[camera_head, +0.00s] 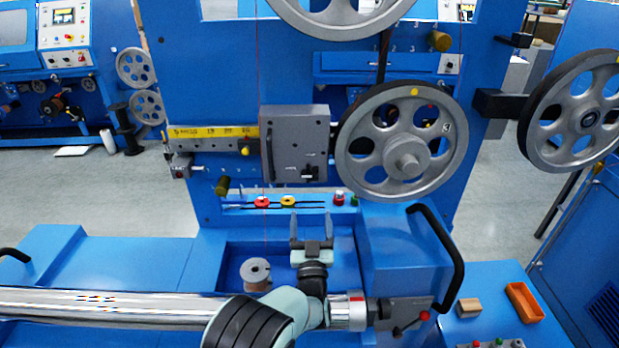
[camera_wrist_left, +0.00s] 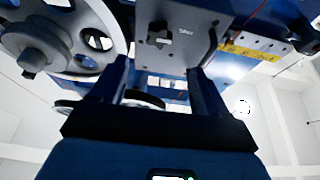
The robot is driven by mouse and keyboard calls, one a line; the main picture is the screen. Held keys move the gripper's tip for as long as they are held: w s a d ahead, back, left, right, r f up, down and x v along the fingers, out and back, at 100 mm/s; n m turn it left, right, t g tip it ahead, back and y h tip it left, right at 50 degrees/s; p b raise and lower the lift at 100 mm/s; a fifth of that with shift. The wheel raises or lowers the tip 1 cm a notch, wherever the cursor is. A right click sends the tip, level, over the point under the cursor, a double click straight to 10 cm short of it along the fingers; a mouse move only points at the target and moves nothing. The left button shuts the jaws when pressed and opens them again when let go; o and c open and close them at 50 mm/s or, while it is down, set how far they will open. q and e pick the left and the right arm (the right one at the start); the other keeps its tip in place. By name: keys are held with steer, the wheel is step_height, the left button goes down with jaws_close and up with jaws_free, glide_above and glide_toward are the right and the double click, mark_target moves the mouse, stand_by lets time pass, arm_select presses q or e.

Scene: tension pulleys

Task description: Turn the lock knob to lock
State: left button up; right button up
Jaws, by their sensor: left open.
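The lock knob appears to be the small black knob (camera_head: 309,173) low on the grey box (camera_head: 292,120) of the blue machine. It also shows as a dark lobed knob (camera_wrist_left: 158,34) on the grey plate in the left wrist view. My left gripper (camera_head: 311,222) is open and empty, its fingers pointing up, below the grey box and apart from the knob. In the left wrist view the knob lies beyond and roughly between the two fingertips (camera_wrist_left: 158,68). My right gripper is not in view.
A large grey pulley wheel (camera_head: 402,141) is just right of the box, and a yellow scale (camera_head: 215,131) is to its left. A spool (camera_head: 256,274) and a black curved handle (camera_head: 440,255) flank my gripper.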

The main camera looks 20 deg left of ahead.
mark_target(310, 176)
arm_select(q)
steer(key=p+x, duration=0.2)
steer(key=x, duration=1.1)
steer(key=shift+w+r+p, duration=0.1)
steer(key=shift+w+p, duration=0.05)
steer(key=shift+p, duration=0.25)
steer(key=c, duration=1)
